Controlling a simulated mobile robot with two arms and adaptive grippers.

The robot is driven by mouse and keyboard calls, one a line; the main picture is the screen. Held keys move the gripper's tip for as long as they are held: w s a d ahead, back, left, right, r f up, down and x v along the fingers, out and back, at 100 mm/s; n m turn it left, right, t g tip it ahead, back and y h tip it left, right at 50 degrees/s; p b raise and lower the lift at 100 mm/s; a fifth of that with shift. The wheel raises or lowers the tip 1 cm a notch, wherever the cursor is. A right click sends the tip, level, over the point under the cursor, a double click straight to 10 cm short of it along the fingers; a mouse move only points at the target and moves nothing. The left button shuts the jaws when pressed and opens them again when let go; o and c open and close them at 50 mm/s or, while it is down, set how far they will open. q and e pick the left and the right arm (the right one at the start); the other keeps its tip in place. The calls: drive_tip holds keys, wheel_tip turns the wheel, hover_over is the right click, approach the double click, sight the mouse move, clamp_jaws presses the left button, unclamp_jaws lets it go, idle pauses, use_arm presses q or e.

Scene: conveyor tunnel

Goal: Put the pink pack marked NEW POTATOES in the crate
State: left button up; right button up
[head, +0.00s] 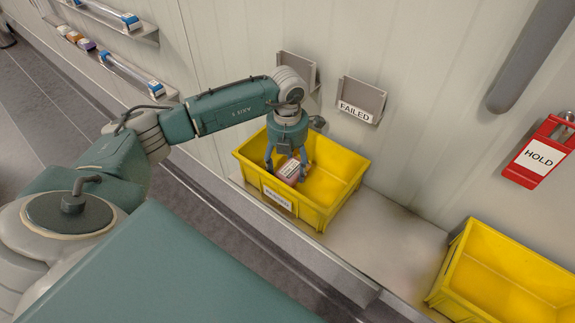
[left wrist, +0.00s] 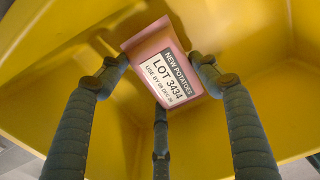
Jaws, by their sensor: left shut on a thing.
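The pink pack (left wrist: 168,68) fills the middle of the left wrist view. Its white label reads NEW POTATOES, LOT 3434. It also shows in the head view (head: 290,171), tilted inside the yellow crate (head: 340,197). My left gripper (head: 284,165) points down into that crate, its fingers shut around the pack. In the left wrist view the fingers (left wrist: 160,85) press on the pack's sides, with the crate's yellow walls around it. I cannot tell whether the pack touches the crate floor. The crate's front label is too small to read surely. My right gripper is not in view.
A second yellow crate (head: 505,275) stands at the lower right. Bare ledge (head: 400,240) lies between the crates. On the wall are a holder marked FAILED (head: 361,100) and a red holder marked HOLD (head: 540,150). Shelves with small packs hang at the upper left.

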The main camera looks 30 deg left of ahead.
sight(287, 167)
use_arm(q)
drive_tip(key=o, duration=1.7)
drive_tip(key=shift+r, duration=0.4)
wheel_tip(287, 167, up, 11)
drive_tip(key=b, duration=0.3)
drive_tip(key=shift+r, duration=0.2)
